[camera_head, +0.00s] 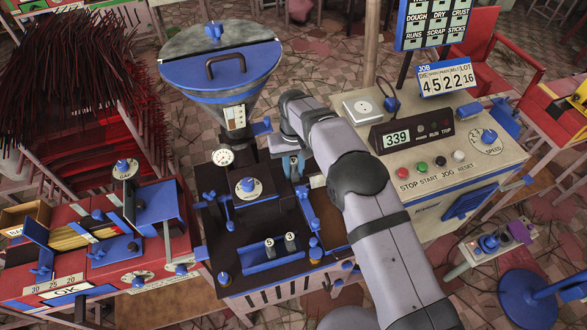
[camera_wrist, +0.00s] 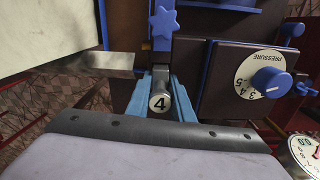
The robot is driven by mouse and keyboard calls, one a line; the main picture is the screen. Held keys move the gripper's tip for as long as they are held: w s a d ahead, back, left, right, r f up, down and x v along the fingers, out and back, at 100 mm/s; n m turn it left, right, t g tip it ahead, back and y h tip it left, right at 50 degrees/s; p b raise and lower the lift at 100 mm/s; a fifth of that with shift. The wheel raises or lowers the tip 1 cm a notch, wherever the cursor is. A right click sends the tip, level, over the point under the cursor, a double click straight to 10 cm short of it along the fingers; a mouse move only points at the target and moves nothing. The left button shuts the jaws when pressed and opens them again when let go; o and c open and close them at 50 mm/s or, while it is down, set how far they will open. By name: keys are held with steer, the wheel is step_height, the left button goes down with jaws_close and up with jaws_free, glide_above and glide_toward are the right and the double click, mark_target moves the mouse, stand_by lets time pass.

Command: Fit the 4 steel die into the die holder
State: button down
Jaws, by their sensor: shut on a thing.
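The steel die marked 4 (camera_wrist: 160,103) is a short grey cylinder with its number on a pale round face. My gripper (camera_wrist: 163,98) is shut on it, with a light blue finger on either side. In the head view my gripper (camera_head: 292,166) is beside the dark extruder body (camera_head: 250,205), below the blue-rimmed hopper; I cannot make out the die there. In the wrist view the die's far end points at the dark machine front. I cannot clearly pick out the die holder or tell whether the die touches it.
A blue rack (camera_head: 272,262) in front holds dies marked 5 and 3. A blue star knob (camera_wrist: 163,22) is just above the die. The pressure dial (camera_wrist: 265,78) is close on the right. The control box (camera_head: 440,160) stands right of my arm.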

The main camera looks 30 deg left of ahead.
mark_target(294, 160)
steer(key=shift+r+p, duration=1.8)
steer(key=shift+r, duration=1.15)
